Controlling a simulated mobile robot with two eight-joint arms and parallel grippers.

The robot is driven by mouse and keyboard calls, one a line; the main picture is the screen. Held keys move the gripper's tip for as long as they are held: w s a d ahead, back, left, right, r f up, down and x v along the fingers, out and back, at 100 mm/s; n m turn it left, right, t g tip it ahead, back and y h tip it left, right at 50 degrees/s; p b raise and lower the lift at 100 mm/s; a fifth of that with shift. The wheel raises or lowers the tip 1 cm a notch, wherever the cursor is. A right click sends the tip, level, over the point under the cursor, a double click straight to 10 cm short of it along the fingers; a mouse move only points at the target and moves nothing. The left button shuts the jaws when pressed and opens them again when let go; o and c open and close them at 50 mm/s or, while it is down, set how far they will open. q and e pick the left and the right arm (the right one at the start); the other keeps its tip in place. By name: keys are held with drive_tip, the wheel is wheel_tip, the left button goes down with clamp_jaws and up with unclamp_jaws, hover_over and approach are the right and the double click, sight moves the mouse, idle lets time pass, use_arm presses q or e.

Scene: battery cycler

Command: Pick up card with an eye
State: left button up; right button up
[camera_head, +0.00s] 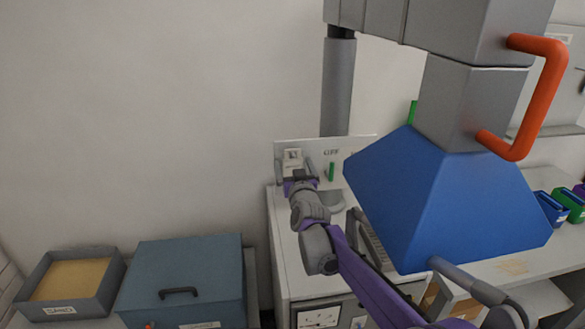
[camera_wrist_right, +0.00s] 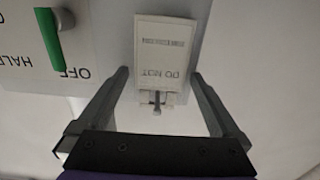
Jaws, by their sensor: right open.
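The white card (camera_wrist_right: 162,55), with printed lettering that reads upside down in the right wrist view, is at a pale panel. A small pale fitting with a dark pin (camera_wrist_right: 157,98) shows at the card's lower edge in that view; I cannot make out the eye clearly. The card also shows small in the head view (camera_head: 292,154), just above my right gripper (camera_head: 297,171). My right gripper is open, with one finger on each side of the card's lower end in the wrist view (camera_wrist_right: 160,77). I see no clear contact. My left gripper is not in view.
A green handle (camera_wrist_right: 48,38) beside "OFF" lettering is close to the card. A blue hood (camera_head: 450,215) with an orange handle (camera_head: 545,95) fills the right of the head view. A lidded blue-grey box (camera_head: 185,265) and a sand tray (camera_head: 105,290) stand at left.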

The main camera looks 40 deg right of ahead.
drive_tip(key=shift+s, duration=0.1)
drive_tip(key=c, duration=1.2)
drive_tip(key=shift+c, duration=0.2)
drive_tip(key=shift+r, duration=0.1)
